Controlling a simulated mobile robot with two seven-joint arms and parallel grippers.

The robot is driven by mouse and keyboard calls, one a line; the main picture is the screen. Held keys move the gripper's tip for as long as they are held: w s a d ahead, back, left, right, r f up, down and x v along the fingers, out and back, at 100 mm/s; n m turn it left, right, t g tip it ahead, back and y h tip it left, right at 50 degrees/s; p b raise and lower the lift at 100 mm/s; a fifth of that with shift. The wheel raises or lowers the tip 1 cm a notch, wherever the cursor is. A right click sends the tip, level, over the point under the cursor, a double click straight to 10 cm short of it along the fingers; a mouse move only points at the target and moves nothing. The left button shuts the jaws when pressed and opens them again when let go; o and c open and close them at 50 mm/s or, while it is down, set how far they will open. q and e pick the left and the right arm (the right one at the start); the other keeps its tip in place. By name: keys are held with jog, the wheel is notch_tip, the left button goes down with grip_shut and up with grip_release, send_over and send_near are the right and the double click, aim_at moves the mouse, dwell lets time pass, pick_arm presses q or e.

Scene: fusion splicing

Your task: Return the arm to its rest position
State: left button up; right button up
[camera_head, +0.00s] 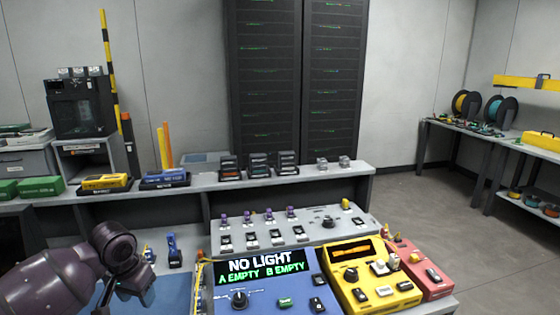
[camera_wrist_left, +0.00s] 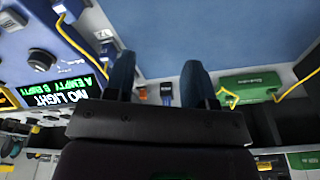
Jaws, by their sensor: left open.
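My left arm comes in from the lower left in the head view, and its gripper (camera_head: 125,294) points down over the blue work mat (camera_head: 172,296), left of the blue console (camera_head: 262,288). In the left wrist view the two dark blue fingers (camera_wrist_left: 158,80) stand apart with nothing between them. The console's display (camera_head: 260,268) reads "NO LIGHT, A EMPTY B EMPTY". My right arm and gripper are not in view.
A yellow device (camera_head: 372,282) and a red device (camera_head: 430,272) stand right of the console. A green box (camera_wrist_left: 247,86) with a yellow cable shows in the wrist view. A raised shelf (camera_head: 325,172) runs behind, and the floor (camera_head: 415,205) at right is clear.

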pick_arm(q)
jog(key=s+d+f+m+h, duration=0.1)
jog(key=s+d+f, duration=0.4)
jog(key=s, duration=0.4)
jog(key=s+d+f, duration=0.3)
jog(key=s+f, duration=0.4)
jog(key=s, duration=0.3)
jog(key=s+a+r+n+t+y, duration=0.1)
jog(key=s+a+r+n+y, duration=0.15)
jog(key=s, duration=1.35)
jog(key=w+f+t+h+b, duration=0.1)
jog(key=w+f+t+b, duration=0.2)
jog(key=w+f+t, duration=0.4)
notch_tip(320, 180, down, 5)
jog(key=shift+w+a+f+m+t, duration=0.15)
jog(key=shift+w+a+m+t, duration=0.2)
jog(key=shift+t, duration=0.35)
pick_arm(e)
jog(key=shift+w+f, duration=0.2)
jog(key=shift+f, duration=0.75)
pick_arm(q)
jog(key=shift+h, duration=0.25)
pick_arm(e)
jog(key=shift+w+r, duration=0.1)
